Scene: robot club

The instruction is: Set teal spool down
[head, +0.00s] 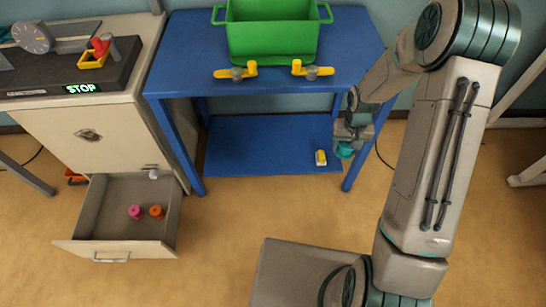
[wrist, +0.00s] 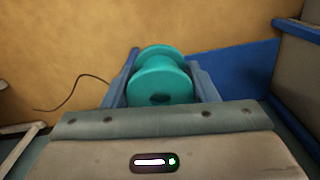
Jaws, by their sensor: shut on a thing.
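The teal spool (wrist: 162,82) is between the two fingers of my gripper (wrist: 160,90) in the wrist view, and the gripper is shut on it. In the head view the teal spool (head: 344,150) shows just below my gripper (head: 350,140), in front of the right part of the blue table. The gap between the spool and the surface below it cannot be told.
The blue table (head: 345,50) has a lower shelf (head: 250,145) with a small yellow and white object (head: 320,158) on it. A green crate (head: 270,40) stands on top. An open drawer (head: 125,245) holds a pink spool (head: 134,211) and an orange spool (head: 156,211).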

